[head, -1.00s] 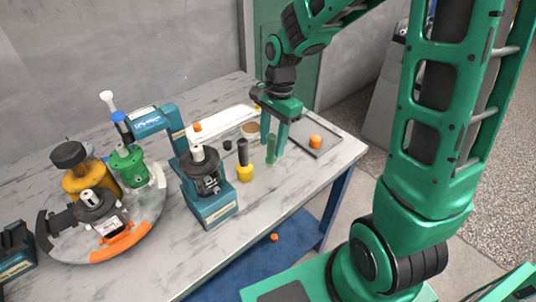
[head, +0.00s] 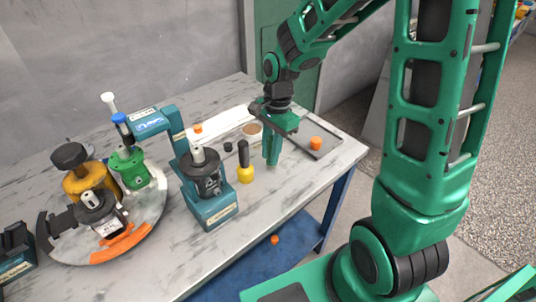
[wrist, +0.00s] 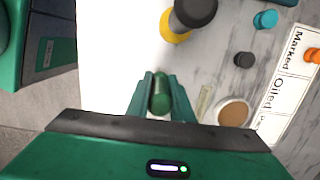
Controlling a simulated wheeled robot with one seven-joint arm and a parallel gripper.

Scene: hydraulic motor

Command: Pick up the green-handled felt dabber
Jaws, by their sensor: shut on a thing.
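The green-handled felt dabber (wrist: 161,92) shows its rounded green handle between the two green fingers in the wrist view. My gripper (wrist: 161,84) is shut on that handle. In the head view my gripper (head: 272,160) points down at the right part of the table, and its fingers cover the dabber. The dabber's felt end is hidden, and I cannot tell whether it touches the table.
A yellow tool with a black handle (head: 245,170) stands just left of my gripper. A round brown-topped pot (wrist: 235,112), a small black cap (wrist: 244,59) and a labelled white board (wrist: 284,85) are near. A teal motor stand (head: 212,210) is farther left.

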